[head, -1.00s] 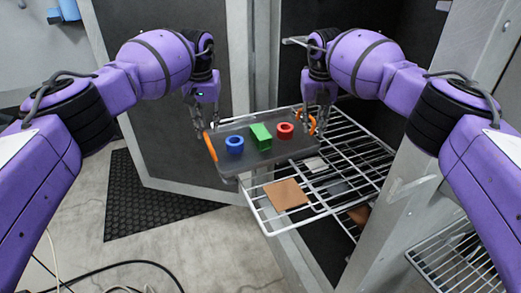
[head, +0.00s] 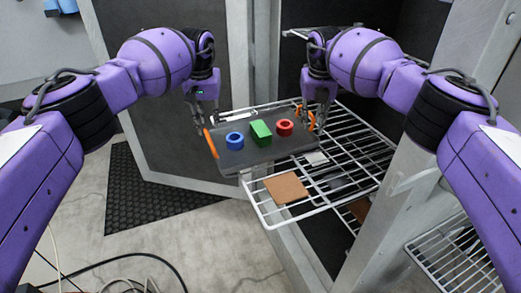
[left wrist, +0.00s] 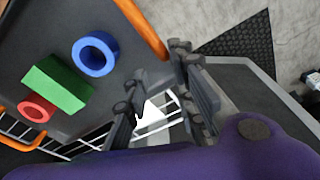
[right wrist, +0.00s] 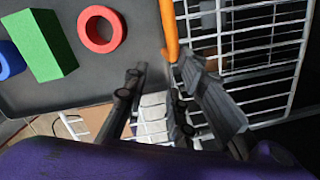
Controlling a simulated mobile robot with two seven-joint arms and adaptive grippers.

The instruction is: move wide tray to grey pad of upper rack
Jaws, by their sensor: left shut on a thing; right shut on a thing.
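The wide tray (head: 205,143) is dark grey with an orange handle at each end. It carries a blue ring (head: 235,140), a green block (head: 261,133) and a red ring (head: 284,128). My left gripper (head: 208,122) is shut on the left handle (left wrist: 140,28); my right gripper (head: 318,120) is shut on the right handle (right wrist: 169,30). The tray is held over the left part of the upper wire rack (head: 352,150). A light grey pad (head: 316,158) and a darker grey pad (head: 343,184) show through or on the wires; the darker one's level is unclear.
A brown pad (head: 286,189) lies at the rack's near left. Another brown patch (head: 358,209) shows lower down. A lower wire rack (head: 462,258) is at right. The cabinet's door (head: 180,100) stands left, its frame post (head: 440,120) right. A black mat (head: 150,195) lies on the floor.

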